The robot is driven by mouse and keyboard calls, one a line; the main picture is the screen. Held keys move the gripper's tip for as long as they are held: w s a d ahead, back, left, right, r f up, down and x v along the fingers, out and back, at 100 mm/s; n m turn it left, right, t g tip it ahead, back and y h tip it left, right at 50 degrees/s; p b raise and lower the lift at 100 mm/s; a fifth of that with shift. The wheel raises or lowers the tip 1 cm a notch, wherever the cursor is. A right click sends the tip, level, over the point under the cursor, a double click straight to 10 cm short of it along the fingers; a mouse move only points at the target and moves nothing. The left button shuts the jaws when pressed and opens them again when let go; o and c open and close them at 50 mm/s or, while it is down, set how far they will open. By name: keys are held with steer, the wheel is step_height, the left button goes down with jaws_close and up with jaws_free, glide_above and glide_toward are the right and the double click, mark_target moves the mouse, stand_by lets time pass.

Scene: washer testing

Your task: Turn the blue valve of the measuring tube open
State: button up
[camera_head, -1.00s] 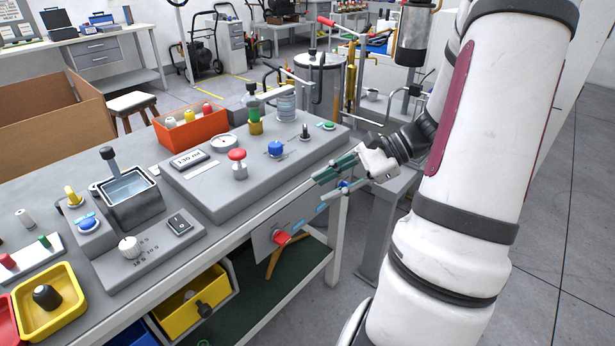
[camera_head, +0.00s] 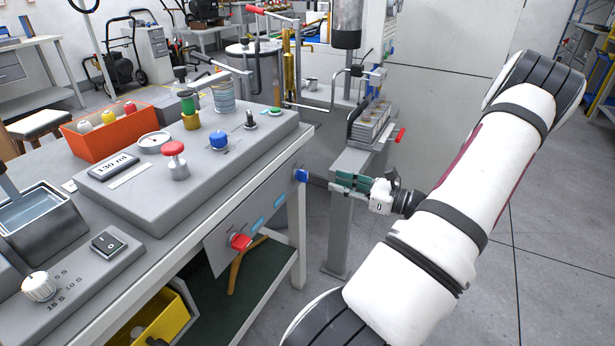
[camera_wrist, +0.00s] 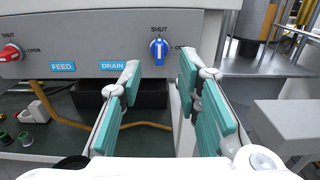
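The blue valve (camera_wrist: 159,50) is on the grey front panel (camera_wrist: 90,40) of the bench in the wrist view. Its handle stands upright under the word SHUT, with OPEN partly hidden at its right. It also shows in the head view (camera_head: 301,175) at the panel's right end. My gripper (camera_wrist: 158,80) is open and empty, its teal-padded fingers pointing at the panel on either side of the valve's line. In the head view my gripper (camera_head: 336,181) is to the right of the valve, apart from it. I cannot identify the measuring tube with certainty.
A red valve (camera_wrist: 10,53) is further left on the panel, past the FEED and DRAIN labels. A bench leg (camera_wrist: 186,120) stands below the blue valve. A grey pedestal (camera_head: 347,230) with a stack of parts is behind my gripper. Floor at right is clear.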

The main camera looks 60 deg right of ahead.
mark_target(307, 173)
steer(key=w, duration=0.3)
steer(key=w+b, duration=0.1)
steer(key=w, duration=0.2)
steer(key=w+a+b, duration=0.1)
steer(key=w, duration=0.3)
steer(key=shift+s, duration=0.1)
jaws_close()
